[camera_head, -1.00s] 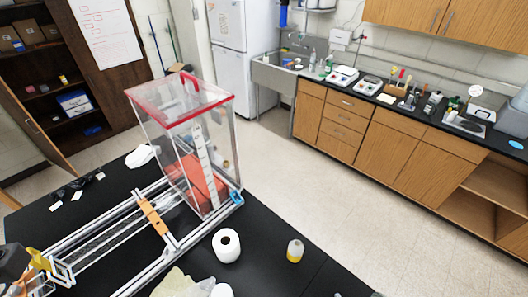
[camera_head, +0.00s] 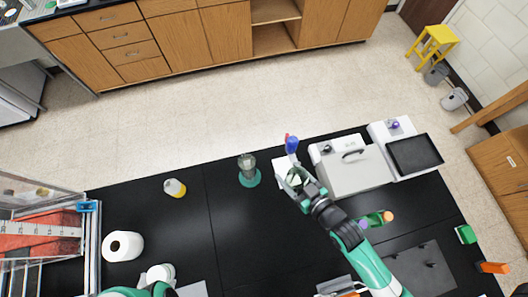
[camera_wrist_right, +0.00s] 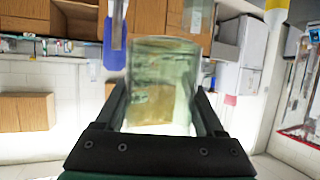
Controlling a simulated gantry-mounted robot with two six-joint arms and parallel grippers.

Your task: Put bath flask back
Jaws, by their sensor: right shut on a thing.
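My right gripper (camera_head: 297,180) is shut on a clear glass flask, the bath flask (camera_head: 294,175), with a pale greenish tint. In the right wrist view the flask (camera_wrist_right: 163,85) stands between the two fingers, its wide rim at the top. The gripper is at the back of the black bench, over or beside a small white device (camera_head: 281,170); the head view does not show whether the flask touches it. A blue part (camera_head: 291,145) is just behind the gripper, and also shows in the wrist view (camera_wrist_right: 115,48) beside a metal rod.
A glass vessel on a green base (camera_head: 249,172) stands left of the gripper, with a yellow bottle (camera_head: 175,188) farther left. A white box-shaped device (camera_head: 350,170) is close on the right. A green bottle (camera_head: 375,218) lies nearer. The bench middle is clear.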

